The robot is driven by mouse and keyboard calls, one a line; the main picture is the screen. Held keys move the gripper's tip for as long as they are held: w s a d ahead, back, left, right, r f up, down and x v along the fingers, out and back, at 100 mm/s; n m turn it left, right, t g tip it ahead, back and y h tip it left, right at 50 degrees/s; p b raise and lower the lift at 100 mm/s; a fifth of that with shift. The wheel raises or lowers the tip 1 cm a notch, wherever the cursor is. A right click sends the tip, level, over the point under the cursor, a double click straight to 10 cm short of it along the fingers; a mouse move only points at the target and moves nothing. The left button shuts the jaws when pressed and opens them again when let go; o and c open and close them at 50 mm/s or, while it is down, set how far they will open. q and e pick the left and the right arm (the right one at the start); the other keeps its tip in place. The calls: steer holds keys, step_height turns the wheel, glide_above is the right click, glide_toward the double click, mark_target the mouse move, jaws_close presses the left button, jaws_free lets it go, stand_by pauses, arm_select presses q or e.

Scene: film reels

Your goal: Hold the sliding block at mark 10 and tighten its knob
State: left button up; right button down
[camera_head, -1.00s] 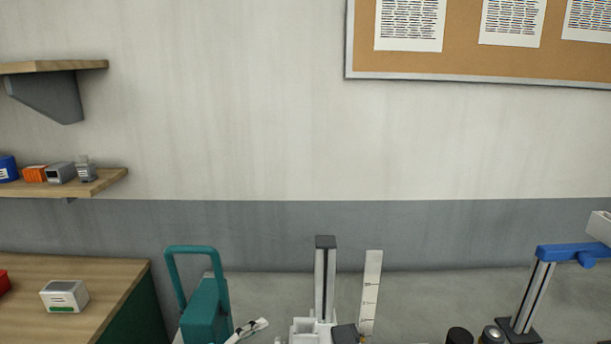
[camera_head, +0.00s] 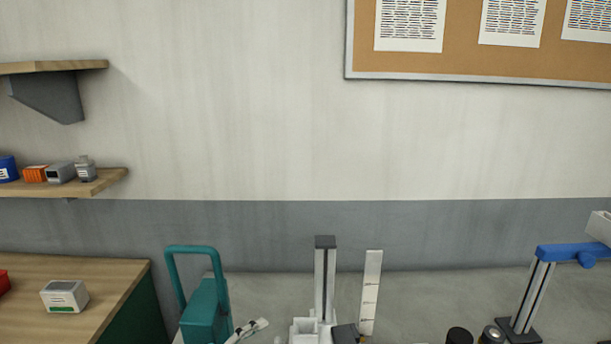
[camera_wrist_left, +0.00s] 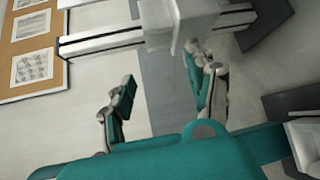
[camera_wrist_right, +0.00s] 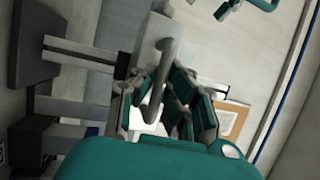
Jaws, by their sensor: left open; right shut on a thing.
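The upright rail (camera_head: 325,285) stands at the bottom middle of the head view, with the white sliding block (camera_head: 303,329) low on it. A white scale strip (camera_head: 371,290) stands to its right; its numbers are too small to read. In the right wrist view, my right gripper (camera_wrist_right: 155,100) is shut on the sliding block (camera_wrist_right: 162,42), by a grey curved part. In the left wrist view, my left gripper (camera_wrist_left: 160,88) is open and empty, its fingers below the block (camera_wrist_left: 180,22). I cannot make out the knob clearly.
A second post with a blue arm (camera_head: 570,252) stands at the right. Dark round items (camera_head: 460,335) lie near its foot. A wooden counter (camera_head: 100,275) with a small white box (camera_head: 64,296) is at the left.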

mark_target(279, 340)
stand_by(0.6)
steer(key=shift+r, duration=2.5)
arm_select(q)
steer(key=shift+x, duration=2.8)
